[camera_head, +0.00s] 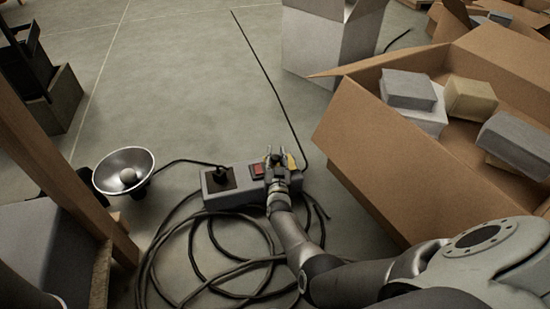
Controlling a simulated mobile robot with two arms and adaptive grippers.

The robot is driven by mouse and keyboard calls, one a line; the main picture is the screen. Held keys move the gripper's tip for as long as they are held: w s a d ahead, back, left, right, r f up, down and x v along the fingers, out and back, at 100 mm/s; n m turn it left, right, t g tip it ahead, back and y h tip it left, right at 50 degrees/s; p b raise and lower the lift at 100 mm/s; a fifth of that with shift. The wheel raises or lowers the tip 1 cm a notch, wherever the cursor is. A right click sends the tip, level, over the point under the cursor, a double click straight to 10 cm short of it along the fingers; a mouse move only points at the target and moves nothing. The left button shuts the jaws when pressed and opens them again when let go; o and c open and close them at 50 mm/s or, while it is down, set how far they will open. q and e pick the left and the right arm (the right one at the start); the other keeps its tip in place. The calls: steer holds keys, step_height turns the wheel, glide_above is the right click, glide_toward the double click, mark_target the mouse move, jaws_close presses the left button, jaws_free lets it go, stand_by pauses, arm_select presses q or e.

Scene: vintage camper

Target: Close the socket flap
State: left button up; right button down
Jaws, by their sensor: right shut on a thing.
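A grey socket box (242,187) lies on the floor in the middle of the head view, with a black plug in its left end and a small red switch (258,170) near its middle. A small yellow part, seemingly the socket flap (292,162), shows at the right end, right beside my fingers. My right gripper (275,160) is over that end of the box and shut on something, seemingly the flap. The fingers hide most of the flap, so its angle cannot be told. My left gripper is not in view.
Black cable (190,258) lies in loops in front of the box. A round metal lamp (124,171) stands to the left. A large open cardboard box (390,165) with several blocks is close on the right. Floor behind is mostly clear, crossed by a thin cable.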

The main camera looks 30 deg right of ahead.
steer(key=shift+a+f+n+b, duration=0.2)
steer(key=shift+f+n+b, duration=0.3)
steer(key=shift+n, duration=0.2)
steer(key=c, duration=1.1)
jaws_free()
steer(key=shift+w, duration=0.1)
